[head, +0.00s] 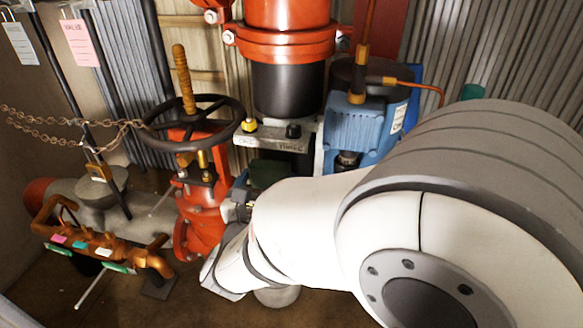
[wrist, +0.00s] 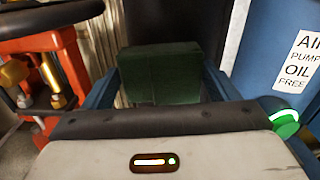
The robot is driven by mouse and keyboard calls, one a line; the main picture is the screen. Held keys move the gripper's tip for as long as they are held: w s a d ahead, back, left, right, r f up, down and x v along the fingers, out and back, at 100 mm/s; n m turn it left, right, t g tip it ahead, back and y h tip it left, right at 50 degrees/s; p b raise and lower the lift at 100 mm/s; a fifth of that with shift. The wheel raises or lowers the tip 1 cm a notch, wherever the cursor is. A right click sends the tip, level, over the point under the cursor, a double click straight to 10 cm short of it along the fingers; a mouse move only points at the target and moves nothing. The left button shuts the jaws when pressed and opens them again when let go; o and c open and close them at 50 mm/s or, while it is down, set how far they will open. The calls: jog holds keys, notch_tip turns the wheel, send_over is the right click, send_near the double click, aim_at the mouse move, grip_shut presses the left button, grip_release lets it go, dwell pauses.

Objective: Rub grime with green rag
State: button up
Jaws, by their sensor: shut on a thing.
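The green rag (wrist: 160,75) is a dark green folded block in the middle of the wrist view. My gripper (wrist: 160,88) is shut on it, with a blue finger on each side. In the head view the rag (head: 268,170) shows as a dark green patch just below the labelled metal plate, beyond my white arm. I cannot tell whether the rag touches anything behind it. I cannot make out the grime in either view; the arm and the rag hide part of the area.
A red valve with a black handwheel (head: 193,123) stands left of my gripper. A blue pump (head: 358,125) stands to the right. A red and black pipe (head: 288,60) rises behind the labelled plate (head: 265,137). A rusty chain (head: 75,121) and copper manifold (head: 100,245) are at left.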

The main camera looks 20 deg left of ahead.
jog(key=d, duration=0.3)
jog(key=shift+w+d+b, duration=0.35)
jog(key=shift+w+d, duration=0.05)
jog(key=shift+a, duration=0.1)
jog(key=shift+s+a, duration=0.25)
jog(key=shift+a, duration=0.7)
jog(key=shift+s+a, duration=0.2)
jog(key=shift+a, duration=0.7)
jog(key=s+d, duration=0.1)
jog(key=s, duration=0.5)
jog(key=shift+p, duration=0.3)
jog(key=shift+d, duration=0.1)
